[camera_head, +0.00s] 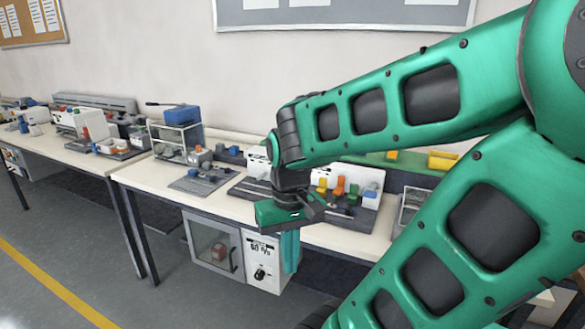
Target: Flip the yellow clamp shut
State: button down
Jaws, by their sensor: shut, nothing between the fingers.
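My gripper (314,209) is in front of the bench's front edge, to the left of and lower in the picture than these pieces. It is shut and empty, and appears apart from them. My green arm hides part of the bench behind it.
The long white bench (148,178) holds several other fixtures, including a grey plate (200,181) to the left. A blue box (182,114) sits on a clear case. A yellow bin (441,160) stands behind.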

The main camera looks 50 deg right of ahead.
aim_at(322, 190)
jog(key=z, duration=0.35)
jog(key=i, duration=0.9)
jog(key=z, duration=0.55)
